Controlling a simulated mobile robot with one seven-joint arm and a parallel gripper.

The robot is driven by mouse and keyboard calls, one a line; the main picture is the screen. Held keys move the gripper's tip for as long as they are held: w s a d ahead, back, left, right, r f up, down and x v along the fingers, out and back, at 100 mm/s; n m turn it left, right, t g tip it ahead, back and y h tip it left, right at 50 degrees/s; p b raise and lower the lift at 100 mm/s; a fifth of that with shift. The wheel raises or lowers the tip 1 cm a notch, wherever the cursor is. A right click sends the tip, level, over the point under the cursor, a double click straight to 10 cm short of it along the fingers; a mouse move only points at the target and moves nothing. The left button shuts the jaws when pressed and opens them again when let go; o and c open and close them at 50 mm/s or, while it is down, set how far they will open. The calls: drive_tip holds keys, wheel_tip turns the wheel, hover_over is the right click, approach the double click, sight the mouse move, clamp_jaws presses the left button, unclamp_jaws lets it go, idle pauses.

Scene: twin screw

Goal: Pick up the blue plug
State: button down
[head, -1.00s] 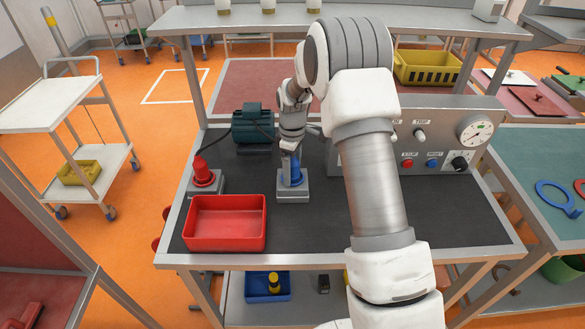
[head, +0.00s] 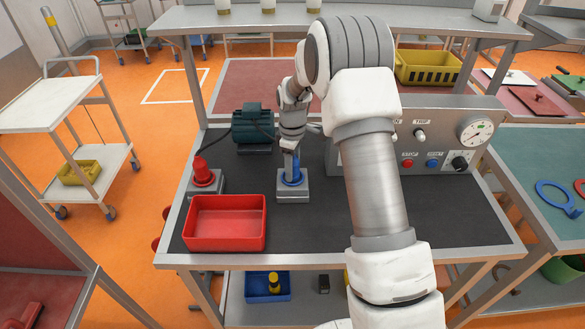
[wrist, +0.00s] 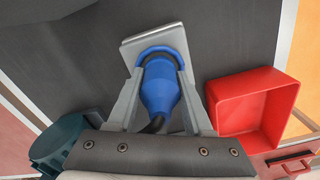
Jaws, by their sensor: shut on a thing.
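The blue plug (wrist: 160,88) sits upright at a grey socket block (head: 293,197) on the dark bench top; a dark cable leaves its end. My gripper (wrist: 160,62) is shut on the plug, with one finger along each side in the wrist view. In the head view my gripper (head: 291,172) comes down from above and hides most of the plug. A blue collar shows around the fingertips at the block. I see no gap between plug and block.
A red plug (head: 202,170) stands on a similar block to the left. An open, empty red tray (head: 225,242) lies in front of it. A dark green motor (head: 253,125) stands behind. A grey control panel (head: 440,140) stands to the right.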

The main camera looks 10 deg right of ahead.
wheel_tip(320, 180, up, 4)
drive_tip(key=shift+f+b, duration=0.25)
drive_tip(key=shift+b, duration=0.05)
drive_tip(key=s+d+r+p, duration=0.1)
drive_tip(key=s+d+r, duration=0.2)
drive_tip(key=d+r, duration=0.2)
drive_tip(key=s+d+r+p, duration=0.2)
drive_tip(key=d+r, duration=0.3)
drive_tip(key=r, duration=0.3)
drive_tip(key=shift+s, duration=0.5)
idle(0.6)
drive_tip(key=shift+r, duration=0.15)
